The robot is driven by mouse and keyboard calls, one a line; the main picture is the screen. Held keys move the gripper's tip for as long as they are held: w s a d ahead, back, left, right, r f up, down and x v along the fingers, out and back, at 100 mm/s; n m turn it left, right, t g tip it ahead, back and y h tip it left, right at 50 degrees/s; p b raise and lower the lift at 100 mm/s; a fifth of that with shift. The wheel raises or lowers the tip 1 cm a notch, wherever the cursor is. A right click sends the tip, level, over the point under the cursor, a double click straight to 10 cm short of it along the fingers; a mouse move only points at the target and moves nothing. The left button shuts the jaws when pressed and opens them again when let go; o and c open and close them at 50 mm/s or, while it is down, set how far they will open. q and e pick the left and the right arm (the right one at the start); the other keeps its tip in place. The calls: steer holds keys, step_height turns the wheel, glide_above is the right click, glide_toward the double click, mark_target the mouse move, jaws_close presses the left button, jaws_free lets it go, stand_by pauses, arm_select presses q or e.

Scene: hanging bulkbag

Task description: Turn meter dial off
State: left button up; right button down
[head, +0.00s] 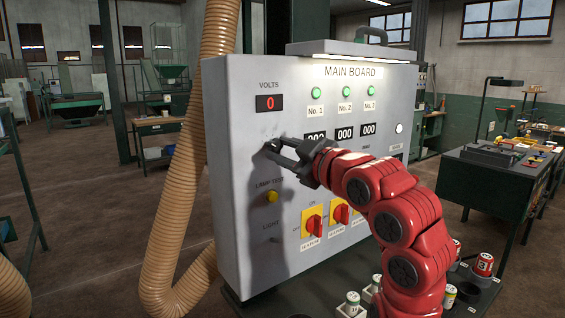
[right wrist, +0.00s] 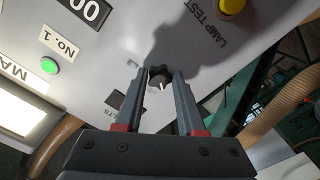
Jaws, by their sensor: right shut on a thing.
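The meter dial, a small black knob, is on the left side of the grey main board (head: 235,200), below the red VOLTS display (head: 270,103), which reads 0. My right gripper (head: 272,148) reaches it from the right, its fingers shut on the dial. In the right wrist view the dial (right wrist: 160,76) sits between the two fingertips (right wrist: 161,80), with a white mark on it pointing toward the gripper's palm. In the head view the fingers partly hide the dial. My left gripper does not show.
A yellow lamp test button (head: 271,197) and red-and-yellow rotary switches (head: 313,223) are below the dial. A beige corrugated hose (head: 180,190) hangs left of the board. Several small canisters (head: 484,264) stand at its foot. A dark workbench (head: 495,175) is at right.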

steer(key=shift+f+n, duration=0.1)
steer(key=shift+n, duration=0.4)
steer(key=shift+b, duration=0.3)
steer(key=c, duration=0.5)
jaws_free()
steer(key=shift+s, duration=0.1)
steer(key=b+v, duration=0.1)
steer(key=v, duration=1.6)
steer(key=shift+d, duration=0.15)
